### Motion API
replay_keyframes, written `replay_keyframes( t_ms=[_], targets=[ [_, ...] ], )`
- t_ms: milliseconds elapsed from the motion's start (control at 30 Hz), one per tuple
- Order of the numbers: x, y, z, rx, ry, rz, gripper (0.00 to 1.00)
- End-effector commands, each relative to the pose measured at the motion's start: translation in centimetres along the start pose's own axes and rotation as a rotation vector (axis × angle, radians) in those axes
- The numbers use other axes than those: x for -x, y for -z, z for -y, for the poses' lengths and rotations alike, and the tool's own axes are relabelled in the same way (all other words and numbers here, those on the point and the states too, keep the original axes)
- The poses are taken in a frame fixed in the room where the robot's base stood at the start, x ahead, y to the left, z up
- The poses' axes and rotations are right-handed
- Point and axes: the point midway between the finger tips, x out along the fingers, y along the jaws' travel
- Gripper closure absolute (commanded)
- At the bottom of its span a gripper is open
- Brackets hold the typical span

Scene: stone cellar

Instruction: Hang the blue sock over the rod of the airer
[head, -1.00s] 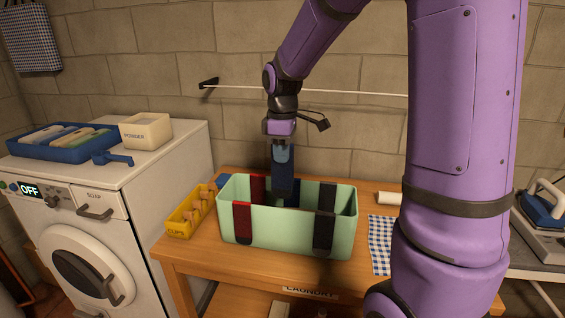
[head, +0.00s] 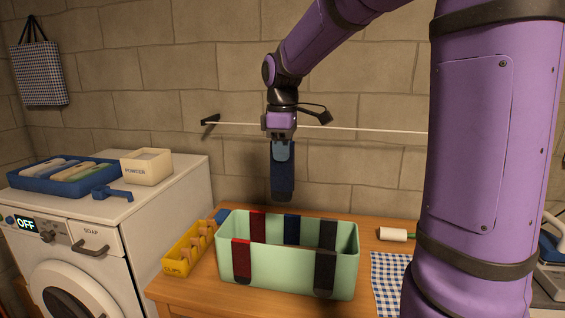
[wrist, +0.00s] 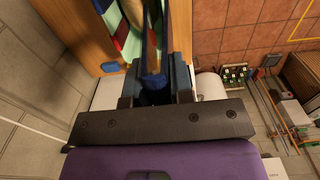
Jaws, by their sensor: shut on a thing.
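My gripper (head: 282,140) is shut on a blue sock (head: 283,183), which hangs straight down above the basket, clear of its rim. In the wrist view the sock (wrist: 153,50) shows edge-on between the fingers (wrist: 154,92). The airer's rod (head: 370,129) is a thin pale bar along the stone wall, running right from a dark bracket (head: 209,121). My gripper is in front of the rod, at about its height in the picture; the depth between them is unclear. My arm hides the rod's right end.
The green basket (head: 285,277) on the wooden table has red, dark grey and blue strips over its walls. A yellow clips box (head: 176,268) stands left of it. A white roll (head: 393,234) and checked cloth (head: 390,275) lie right. The washing machine (head: 150,203) stands left.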

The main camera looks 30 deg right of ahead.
Motion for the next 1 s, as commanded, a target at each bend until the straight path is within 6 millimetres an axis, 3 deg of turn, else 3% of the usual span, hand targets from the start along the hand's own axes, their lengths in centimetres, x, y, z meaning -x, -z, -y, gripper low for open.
replay_keyframes(
  t_ms=[500,867,1000],
  targets=[
    [5.0,0.0,0.0,0.000,-0.001,-0.001,1.00],
    [5.3,0.0,0.0,-0.001,0.000,0.000,1.00],
    [4.3,0.4,-0.4,-0.015,0.003,0.002,1.00]
  ],
)
